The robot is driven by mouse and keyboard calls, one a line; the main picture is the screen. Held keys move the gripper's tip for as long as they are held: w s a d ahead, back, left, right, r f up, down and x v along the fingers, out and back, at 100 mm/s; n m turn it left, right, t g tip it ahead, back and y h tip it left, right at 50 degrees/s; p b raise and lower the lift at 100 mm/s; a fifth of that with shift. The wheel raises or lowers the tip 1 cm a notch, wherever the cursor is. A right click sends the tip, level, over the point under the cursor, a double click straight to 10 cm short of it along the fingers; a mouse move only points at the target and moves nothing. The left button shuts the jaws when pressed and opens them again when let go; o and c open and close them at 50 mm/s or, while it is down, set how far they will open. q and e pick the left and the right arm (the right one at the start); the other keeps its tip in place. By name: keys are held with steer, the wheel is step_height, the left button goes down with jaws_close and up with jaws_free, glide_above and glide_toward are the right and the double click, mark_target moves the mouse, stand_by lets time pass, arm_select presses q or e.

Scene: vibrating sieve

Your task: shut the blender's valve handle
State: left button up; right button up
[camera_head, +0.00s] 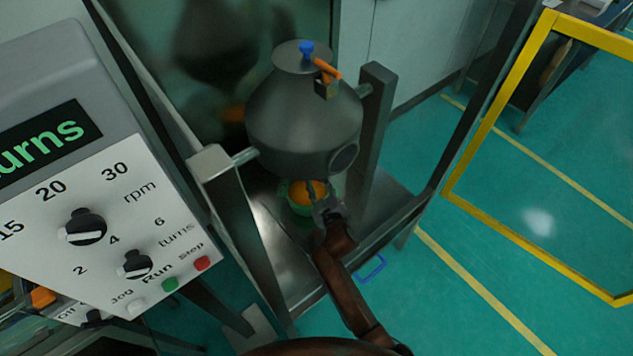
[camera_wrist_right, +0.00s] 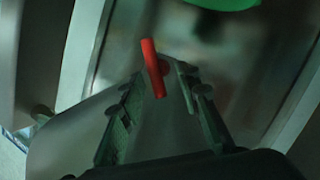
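The blender is a dark grey metal vessel (camera_head: 305,115) held between two upright posts in the head view. A red valve handle (camera_wrist_right: 153,68) shows in the right wrist view as a short bar. My right gripper (camera_wrist_right: 158,78) is open there, with one finger on each side of the handle's near end; contact cannot be told. In the head view my right gripper (camera_head: 324,202) is under the vessel's outlet, and the red handle is hidden. My left gripper is not in view.
A green container (camera_head: 302,208) with orange contents is below the vessel; its green edge shows at the top of the wrist view. A control box (camera_head: 110,220) fills the left. A yellow frame (camera_head: 500,95) stands at right.

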steer(key=shift+d, duration=0.1)
steer(key=v, duration=1.2)
